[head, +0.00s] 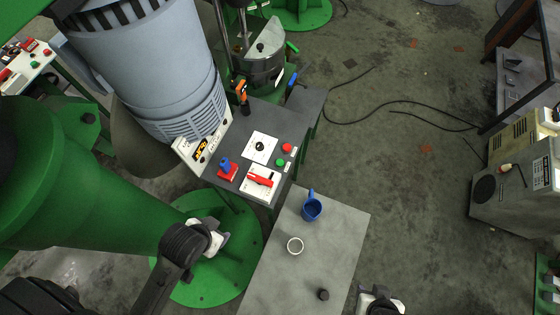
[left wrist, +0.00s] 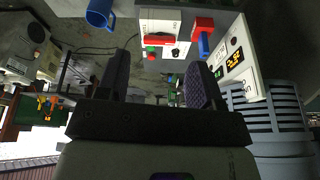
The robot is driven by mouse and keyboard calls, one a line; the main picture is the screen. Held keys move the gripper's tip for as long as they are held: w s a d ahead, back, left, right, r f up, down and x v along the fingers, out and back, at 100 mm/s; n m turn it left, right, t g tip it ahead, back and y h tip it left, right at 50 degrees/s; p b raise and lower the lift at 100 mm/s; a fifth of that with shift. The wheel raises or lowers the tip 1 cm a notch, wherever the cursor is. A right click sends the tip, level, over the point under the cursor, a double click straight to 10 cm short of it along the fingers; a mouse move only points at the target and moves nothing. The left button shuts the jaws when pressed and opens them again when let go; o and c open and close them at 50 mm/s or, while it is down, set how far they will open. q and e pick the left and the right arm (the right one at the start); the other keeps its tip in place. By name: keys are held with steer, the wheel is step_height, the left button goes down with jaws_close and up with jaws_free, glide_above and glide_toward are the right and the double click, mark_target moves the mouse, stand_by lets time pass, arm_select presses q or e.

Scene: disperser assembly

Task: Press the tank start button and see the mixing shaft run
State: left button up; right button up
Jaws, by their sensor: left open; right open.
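The control panel (head: 240,140) carries a green button (head: 280,162), a red button (head: 287,148) and a black knob (head: 259,146). Its labels are too small to read. My right gripper (head: 380,300) is open at the bottom edge, apart from the panel.
A red switch handle (head: 262,180) and a blue-and-red lever (head: 227,169) project from the panel. Cables lie on open floor to the right.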

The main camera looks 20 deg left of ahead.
arm_select(q)
steer(key=shift+c, duration=0.2)
steer(key=shift+s, duration=0.1)
jaws_close()
stand_by(1.3)
